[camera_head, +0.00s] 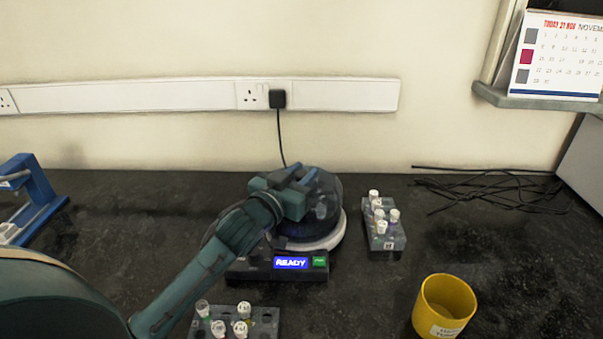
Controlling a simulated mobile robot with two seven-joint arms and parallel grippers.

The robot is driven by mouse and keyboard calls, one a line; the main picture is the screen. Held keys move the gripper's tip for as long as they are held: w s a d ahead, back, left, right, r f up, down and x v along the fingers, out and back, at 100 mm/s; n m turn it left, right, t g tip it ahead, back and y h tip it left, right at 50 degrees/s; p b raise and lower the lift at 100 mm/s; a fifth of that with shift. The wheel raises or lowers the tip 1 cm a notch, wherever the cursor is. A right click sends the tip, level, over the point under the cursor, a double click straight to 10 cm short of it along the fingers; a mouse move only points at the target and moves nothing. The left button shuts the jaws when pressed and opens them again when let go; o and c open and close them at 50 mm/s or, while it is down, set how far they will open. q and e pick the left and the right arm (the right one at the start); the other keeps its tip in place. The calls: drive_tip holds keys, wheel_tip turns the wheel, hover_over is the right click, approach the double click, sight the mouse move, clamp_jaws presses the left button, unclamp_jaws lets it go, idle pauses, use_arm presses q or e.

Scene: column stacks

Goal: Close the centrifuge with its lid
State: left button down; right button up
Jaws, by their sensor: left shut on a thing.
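The centrifuge (255,268) stands on the dark bench in the middle, with a black base, a lit blue display reading "READY", a green button and a pale rim. Its dark see-through domed lid (326,200) is over the bowl, partly hidden behind my gripper. I cannot tell whether the lid is fully seated on the rim. My left gripper (301,180) is at the top of the lid and shut on it; the fingertips are partly hidden. My left arm covers the left side of the centrifuge. My right gripper is not in view.
A rack with capped tubes (391,239) stands right of the centrifuge, another (265,327) in front. A yellow cup (446,303) is at the front right. Loose black cables (490,188) lie at the back right. A blue stand (38,200) is at the far left.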

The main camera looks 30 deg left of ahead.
use_arm(q)
drive_tip(key=c, duration=0.6)
unclamp_jaws()
